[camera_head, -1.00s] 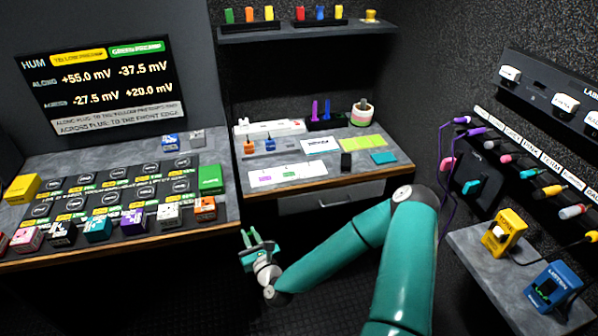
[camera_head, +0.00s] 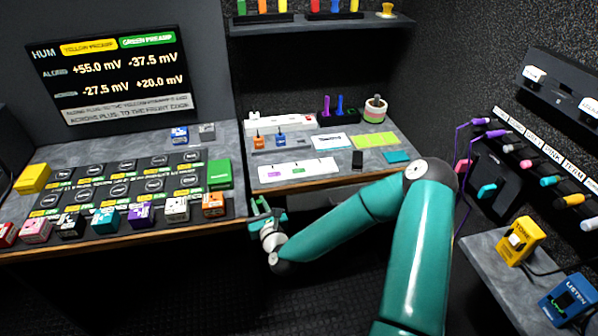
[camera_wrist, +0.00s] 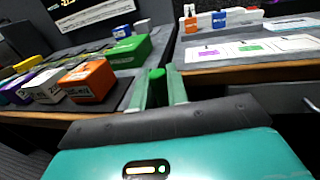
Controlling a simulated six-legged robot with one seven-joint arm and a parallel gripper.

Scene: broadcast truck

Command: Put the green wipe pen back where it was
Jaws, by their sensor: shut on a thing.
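My gripper (camera_head: 259,208) is just in front of the gap between the left console and the back desk, near the desk's front edge. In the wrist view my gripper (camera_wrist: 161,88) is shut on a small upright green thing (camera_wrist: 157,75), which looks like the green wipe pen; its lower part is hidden. On the back desk a black holder (camera_head: 350,115) has a purple pen (camera_head: 326,104) and a blue pen (camera_head: 339,104) standing in it. Any empty slot in it is too small to tell.
A striped pot (camera_head: 375,111) stands right of the holder. A white card (camera_head: 297,171) and a dark phone-like block (camera_head: 357,160) lie near the desk's front. Left of my gripper are an orange box (camera_wrist: 90,82) and a green box (camera_head: 220,173) on the console (camera_head: 130,232).

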